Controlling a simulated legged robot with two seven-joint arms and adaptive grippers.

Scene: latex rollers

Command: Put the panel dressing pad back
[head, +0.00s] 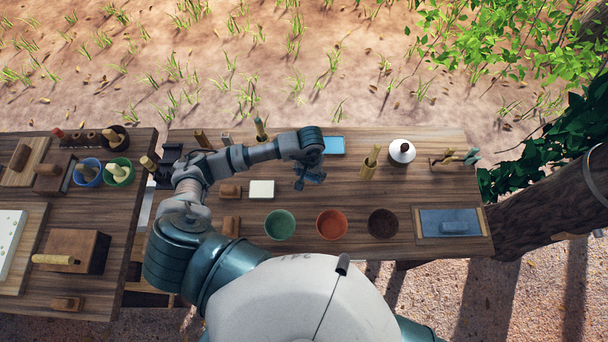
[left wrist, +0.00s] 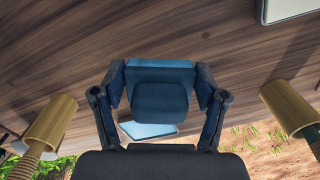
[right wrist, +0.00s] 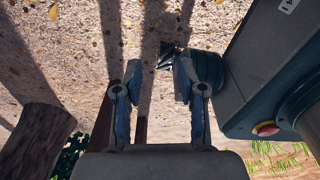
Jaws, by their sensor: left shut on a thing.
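My left gripper (head: 309,178) is over the middle of the table, past the green and orange bowls. In the left wrist view the left gripper (left wrist: 162,92) is shut on a dark blue pad (left wrist: 160,100), a block with a rounded grip, held between both fingers. In the head view the pad is hard to tell from the gripper. A light blue slab (head: 334,145) lies on the table just beyond the gripper; it also shows in the left wrist view (left wrist: 148,130). My right gripper (right wrist: 157,85) is open and empty, away from the table; it is outside the head view.
Green (head: 280,224), orange (head: 331,224) and brown (head: 383,223) bowls line the near edge. A white block (head: 262,189) lies left, a tool holder (head: 369,162) and white pot (head: 402,151) right. A framed blue-grey tray (head: 433,214) with a block sits at the right end.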

